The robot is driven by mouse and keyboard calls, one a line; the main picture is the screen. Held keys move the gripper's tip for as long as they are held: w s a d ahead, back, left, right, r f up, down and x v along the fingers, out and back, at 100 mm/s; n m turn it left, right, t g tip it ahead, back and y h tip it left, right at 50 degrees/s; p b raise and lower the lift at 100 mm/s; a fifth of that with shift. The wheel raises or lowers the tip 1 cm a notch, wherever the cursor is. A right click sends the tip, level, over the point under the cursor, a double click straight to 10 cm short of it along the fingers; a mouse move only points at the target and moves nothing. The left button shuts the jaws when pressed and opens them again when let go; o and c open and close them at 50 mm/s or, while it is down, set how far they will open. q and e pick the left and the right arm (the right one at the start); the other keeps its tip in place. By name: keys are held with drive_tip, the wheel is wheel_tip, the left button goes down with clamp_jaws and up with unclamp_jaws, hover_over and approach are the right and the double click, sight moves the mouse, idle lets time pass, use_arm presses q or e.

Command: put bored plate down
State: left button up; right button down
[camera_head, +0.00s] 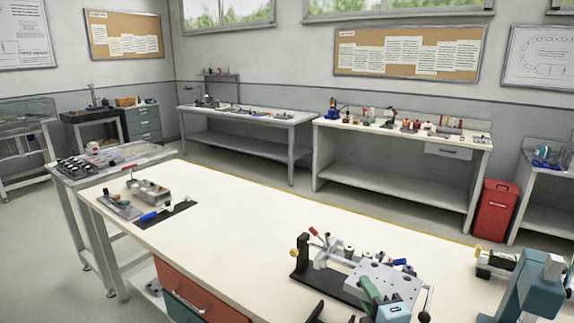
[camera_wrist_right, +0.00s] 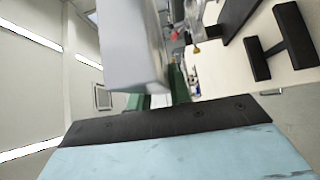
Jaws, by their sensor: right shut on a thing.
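The bored plate (camera_head: 385,283) is light grey with several small holes and shows low in the head view, right of centre. My right gripper (camera_head: 370,290) has green fingers and is shut on its near edge. In the right wrist view, the plate (camera_wrist_right: 135,50) is a blurred grey slab at the green fingers (camera_wrist_right: 158,101). The plate is over the cream workbench (camera_head: 250,220), beside a black fixture (camera_head: 332,288) with an upright post. I cannot tell whether the plate touches the fixture or bench.
Small cylinders and a red-handled tool (camera_head: 314,231) stand behind the plate. A black-and-cream device (camera_head: 495,262) is to the right. A grey tray (camera_head: 150,191) and a blue-handled tool (camera_head: 151,216) lie at the far left. The bench middle is clear.

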use_arm(q)
drive_tip(key=shift+w, duration=0.6)
use_arm(e)
drive_tip(key=s+d+m+h, duration=0.2)
drive_tip(key=s+d+h, duration=0.1)
drive_tip(key=s, duration=0.5)
drive_tip(key=shift+s+d+r, duration=0.3)
drive_tip(key=shift+d+r, duration=0.05)
drive_tip(key=shift+d, duration=0.4)
